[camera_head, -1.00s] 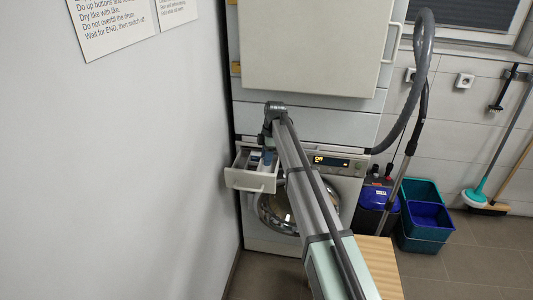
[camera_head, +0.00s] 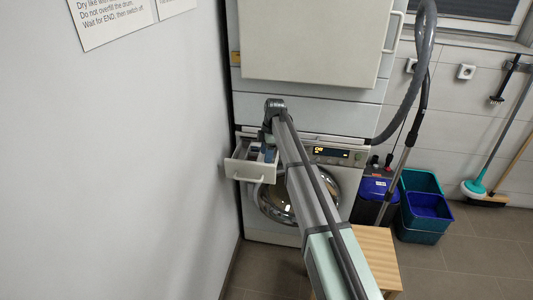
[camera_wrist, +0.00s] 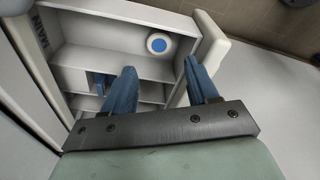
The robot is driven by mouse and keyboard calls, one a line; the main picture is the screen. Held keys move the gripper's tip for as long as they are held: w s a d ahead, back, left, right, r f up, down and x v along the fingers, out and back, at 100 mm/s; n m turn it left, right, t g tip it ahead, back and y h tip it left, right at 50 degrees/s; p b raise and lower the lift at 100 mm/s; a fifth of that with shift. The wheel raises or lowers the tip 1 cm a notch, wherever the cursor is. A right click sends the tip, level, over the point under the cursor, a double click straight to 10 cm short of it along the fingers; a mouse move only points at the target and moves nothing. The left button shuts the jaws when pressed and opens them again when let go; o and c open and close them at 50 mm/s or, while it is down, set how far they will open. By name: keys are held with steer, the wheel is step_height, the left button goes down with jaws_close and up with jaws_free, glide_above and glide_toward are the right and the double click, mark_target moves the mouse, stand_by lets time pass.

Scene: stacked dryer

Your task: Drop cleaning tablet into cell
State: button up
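The open detergent drawer (camera_head: 247,171) juts out from the washing machine and is split into cells by dividers. In the wrist view, the drawer (camera_wrist: 212,42) fills the upper middle. The cleaning tablet (camera_wrist: 159,43), a white disc with a blue centre, lies in the large cell at the top of that view, close to the drawer's right end. My gripper (camera_wrist: 160,76) is over the drawer with its two blue fingers apart and nothing between them. The tablet shows beyond the fingertips, apart from them. In the head view, my arm partly hides the drawer and gripper.
A small blue piece (camera_wrist: 101,82) sits in another cell. Lettering (camera_wrist: 42,42) marks the drawer's left side. The dryer (camera_head: 310,45) stands above the washer (camera_head: 345,185). A wooden stool (camera_head: 378,252), blue bins (camera_head: 428,207) and a grey hose (camera_head: 424,60) are to the right.

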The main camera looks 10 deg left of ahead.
steer(key=shift+o, duration=0.4)
step_height(320, 180, up, 14)
steer(key=d, duration=0.2)
steer(key=shift+w+f, duration=0.15)
steer(key=shift+w, duration=0.3)
steer(key=s+d+f+m+h, duration=0.1)
steer(key=s+d+f+m, duration=0.7)
steer(key=s+d+f, duration=0.45)
steer(key=s+d+f+m, duration=0.95)
steer(key=d+f, duration=0.45)
steer(key=f, duration=0.3)
steer(key=s+d+f+m, duration=0.3)
steer(key=s, duration=0.3)
steer(key=s+d+f+m, duration=0.2)
steer(key=s+d+f, duration=0.15)
steer(key=s, duration=0.25)
steer(key=s+f+g, duration=0.3)
steer(key=s+f, duration=0.6)
steer(key=s, duration=0.5)
steer(key=s+f+g, duration=0.3)
steer(key=s+f, duration=0.7)
steer(key=s, duration=0.5)
steer(key=shift+h, duration=0.3)
